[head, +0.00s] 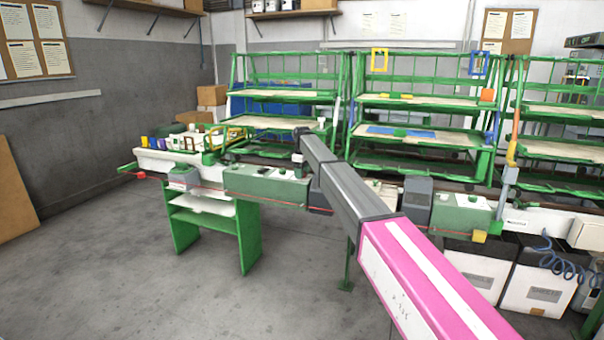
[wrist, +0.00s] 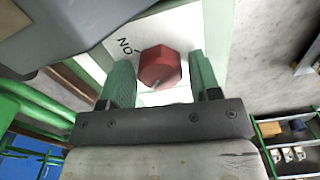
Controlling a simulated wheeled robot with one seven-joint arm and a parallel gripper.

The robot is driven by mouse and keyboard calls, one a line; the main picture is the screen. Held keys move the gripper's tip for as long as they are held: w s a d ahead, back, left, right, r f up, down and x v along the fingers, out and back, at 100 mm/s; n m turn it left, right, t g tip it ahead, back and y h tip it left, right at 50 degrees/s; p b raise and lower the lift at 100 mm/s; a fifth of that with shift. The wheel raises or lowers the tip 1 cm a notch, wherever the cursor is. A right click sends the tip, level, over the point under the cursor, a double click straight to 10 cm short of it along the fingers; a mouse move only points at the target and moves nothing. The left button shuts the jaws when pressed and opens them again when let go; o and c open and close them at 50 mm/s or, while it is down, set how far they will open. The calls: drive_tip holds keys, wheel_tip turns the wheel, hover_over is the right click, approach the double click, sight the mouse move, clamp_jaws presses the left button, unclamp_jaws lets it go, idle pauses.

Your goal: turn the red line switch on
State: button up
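The red line switch (wrist: 160,67) is a faceted red knob on a white plate (wrist: 183,28) in the wrist view. Dark lettering that looks like "ON" (wrist: 125,46) is at its upper left. A pale mark shows on the knob's lower edge. Whether the fingertips are level with the knob is hard to tell. In the head view my arm reaches to the green-topped machine line, and the gripper is mostly hidden there.
A green cabinet (head: 265,184) is beside the arm's end. Green racks (head: 285,95) stand behind the line. A green-legged stand (head: 248,240) supports the line. White bins (head: 545,287) and a coiled blue hose (head: 563,262) are at right. The floor (head: 110,270) at left is clear.

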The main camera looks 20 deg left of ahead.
drive_tip(key=c, duration=0.6)
drive_tip(key=shift+o, duration=0.2)
drive_tip(key=shift+m, duration=0.3)
drive_tip(key=m, duration=1.1)
drive_tip(key=shift+m, duration=0.3)
drive_tip(key=m, duration=0.5)
drive_tip(key=shift+m, duration=0.3)
drive_tip(key=o, duration=0.9)
